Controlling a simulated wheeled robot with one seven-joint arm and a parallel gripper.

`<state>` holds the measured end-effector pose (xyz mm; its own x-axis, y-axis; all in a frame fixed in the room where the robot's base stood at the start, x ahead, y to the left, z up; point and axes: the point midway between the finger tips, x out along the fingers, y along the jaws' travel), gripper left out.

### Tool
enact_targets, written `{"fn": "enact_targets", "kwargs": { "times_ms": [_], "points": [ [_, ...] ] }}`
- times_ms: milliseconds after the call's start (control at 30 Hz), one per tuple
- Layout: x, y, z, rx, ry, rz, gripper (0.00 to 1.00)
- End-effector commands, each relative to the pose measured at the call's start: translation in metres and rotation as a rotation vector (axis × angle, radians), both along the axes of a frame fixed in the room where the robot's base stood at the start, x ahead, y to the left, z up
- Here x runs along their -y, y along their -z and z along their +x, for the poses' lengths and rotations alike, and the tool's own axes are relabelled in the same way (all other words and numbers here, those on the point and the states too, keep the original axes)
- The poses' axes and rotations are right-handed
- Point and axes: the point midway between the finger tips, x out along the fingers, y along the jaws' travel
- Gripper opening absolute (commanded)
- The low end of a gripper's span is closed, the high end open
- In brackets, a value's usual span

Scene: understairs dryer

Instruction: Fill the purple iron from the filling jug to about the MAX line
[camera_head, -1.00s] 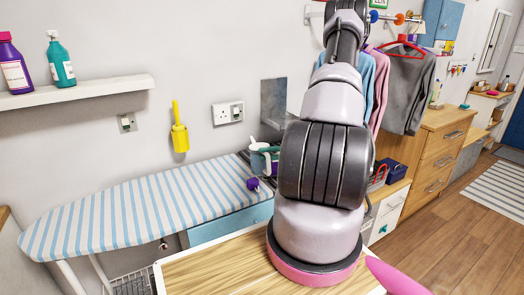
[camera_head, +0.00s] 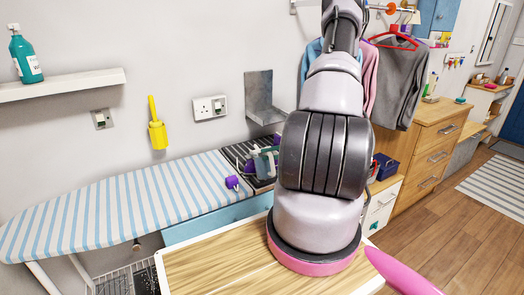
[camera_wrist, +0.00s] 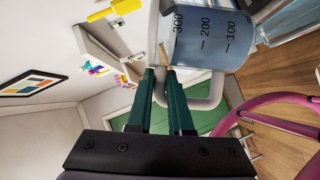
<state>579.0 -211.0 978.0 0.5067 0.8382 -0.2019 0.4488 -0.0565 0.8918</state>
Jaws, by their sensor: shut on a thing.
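My gripper (camera_wrist: 170,88), with dark green fingers, is shut on the pale handle of the filling jug (camera_wrist: 215,38) in the wrist view. The jug is clear and bluish, marked 100, 200 and 300. The wrist picture is rolled sideways, and the jug's top points left in it. How full it is I cannot tell. In the head view, my arm covers part of the scene. A small purple part (camera_head: 232,182), apparently of the iron, shows on the right end of the ironing board. A teal and pale cluster beside it is too small to separate. The MAX line is not readable.
The striped ironing board (camera_head: 120,208) runs along the wall, with a wooden top (camera_head: 205,278) in front. Drawers (camera_head: 437,155) and hanging clothes (camera_head: 395,85) stand right.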

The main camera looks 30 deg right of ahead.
Motion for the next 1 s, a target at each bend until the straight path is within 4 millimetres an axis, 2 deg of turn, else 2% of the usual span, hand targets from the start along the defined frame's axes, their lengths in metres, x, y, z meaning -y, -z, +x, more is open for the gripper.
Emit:
{"fn": "enact_targets", "kwargs": {
  "times_ms": [400, 1000],
  "points": [
    [-0.002, 0.0099, 0.0014, -0.049, 0.0, 0.008, 0.0],
    [-0.0012, 0.0071, 0.0024, -0.064, -0.001, 0.008, 0.0]
  ]
}}
